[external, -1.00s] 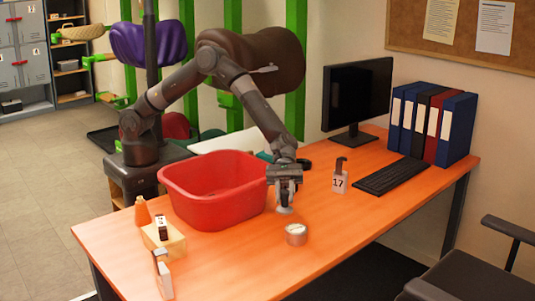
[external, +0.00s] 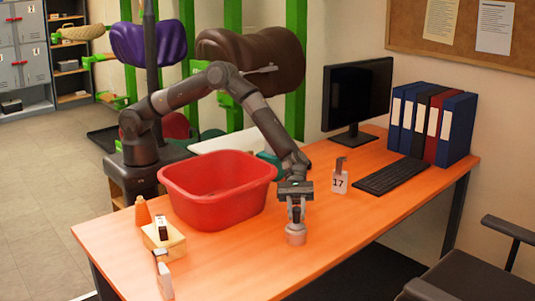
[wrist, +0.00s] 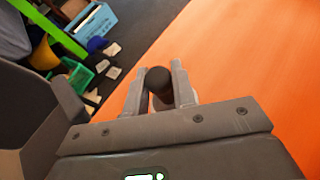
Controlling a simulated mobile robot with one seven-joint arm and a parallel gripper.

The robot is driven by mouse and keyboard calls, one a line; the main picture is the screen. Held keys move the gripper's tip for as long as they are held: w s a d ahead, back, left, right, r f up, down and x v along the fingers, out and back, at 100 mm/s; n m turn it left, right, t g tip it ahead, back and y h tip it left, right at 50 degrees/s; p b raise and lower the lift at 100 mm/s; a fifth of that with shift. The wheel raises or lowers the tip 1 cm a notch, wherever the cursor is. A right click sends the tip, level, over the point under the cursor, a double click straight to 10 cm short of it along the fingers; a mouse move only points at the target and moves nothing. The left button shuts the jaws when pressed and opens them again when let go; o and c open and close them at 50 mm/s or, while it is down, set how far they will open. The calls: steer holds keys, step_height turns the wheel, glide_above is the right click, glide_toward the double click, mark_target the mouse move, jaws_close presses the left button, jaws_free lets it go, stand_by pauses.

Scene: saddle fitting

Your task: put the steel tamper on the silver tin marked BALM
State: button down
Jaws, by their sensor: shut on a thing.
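My gripper (external: 296,212) is shut on the steel tamper, upright above the tin. In the wrist view the tamper's dark round handle top (wrist: 158,79) shows between the two fingers of my gripper (wrist: 159,88). The silver tin (external: 296,238) stands on the orange table directly below my gripper. The tamper's lower end is at the tin's top; I cannot tell for sure if it touches. The tin's marking is not readable here, and the tin is hidden in the wrist view.
A red tub (external: 218,202) stands close left of my gripper. The table's front right is clear.

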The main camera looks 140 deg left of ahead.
steer(key=c, duration=1.2)
jaws_free()
steer(key=shift+r, duration=0.15)
steer(key=v, duration=1.2)
steer(key=s+d+r+m+g+y, duration=0.3)
steer(key=s+d+r+m+g, duration=0.3)
steer(key=s+d+r+m, duration=0.95)
steer(key=s+d+r+m+y, duration=0.2)
steer(key=s+m, duration=0.1)
steer(key=s, duration=0.6)
steer(key=s+d+r+m+t+y, duration=0.1)
steer(key=s+m, duration=0.3)
steer(key=s, duration=0.5)
steer(key=s+d+r+m+y, duration=0.3)
steer(key=s+m, duration=0.1)
steer(key=s, duration=0.6)
steer(key=shift+s+t, duration=0.1)
steer(key=shift+t, duration=0.2)
